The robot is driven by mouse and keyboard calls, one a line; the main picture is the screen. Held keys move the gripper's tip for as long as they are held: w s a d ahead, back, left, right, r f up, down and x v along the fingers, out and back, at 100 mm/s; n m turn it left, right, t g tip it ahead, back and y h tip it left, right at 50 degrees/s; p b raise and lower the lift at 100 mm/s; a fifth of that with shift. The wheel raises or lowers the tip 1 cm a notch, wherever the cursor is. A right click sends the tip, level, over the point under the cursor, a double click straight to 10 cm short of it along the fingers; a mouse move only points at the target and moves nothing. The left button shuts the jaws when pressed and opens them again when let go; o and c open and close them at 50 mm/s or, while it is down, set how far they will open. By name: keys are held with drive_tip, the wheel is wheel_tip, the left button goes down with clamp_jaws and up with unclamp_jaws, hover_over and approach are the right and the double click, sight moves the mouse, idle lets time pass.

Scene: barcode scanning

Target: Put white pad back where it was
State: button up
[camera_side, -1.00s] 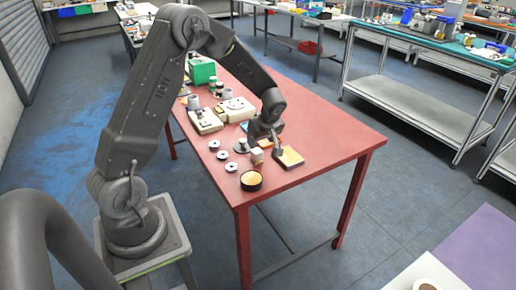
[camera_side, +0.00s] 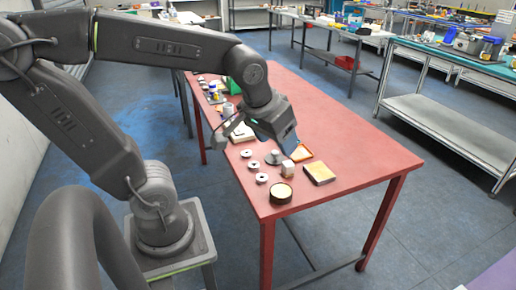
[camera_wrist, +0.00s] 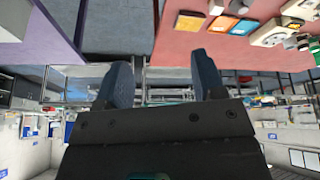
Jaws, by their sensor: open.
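My gripper (camera_side: 284,142) is open and empty above the red table. Its two blue-grey fingers, seen in the wrist view (camera_wrist: 163,75), have nothing between them. A small whitish block (camera_side: 288,170) stands to the left of the dark-sided pad. I cannot tell which of these is the white pad.
A dark round dish (camera_side: 281,194) stands near the table's front corner. Several pale discs, including one (camera_side: 262,178), lie to its left. White devices and a green box stand farther back, partly behind my arm. The table's (camera_side: 365,150) right side is clear.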

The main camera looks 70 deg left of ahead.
drive_tip(key=s+d+m+t+h, duration=0.1)
drive_tip(key=s+d+m, duration=0.2)
drive_tip(key=s+m, duration=0.1)
drive_tip(key=shift+s+r, duration=0.25)
drive_tip(key=shift+s, duration=0.4)
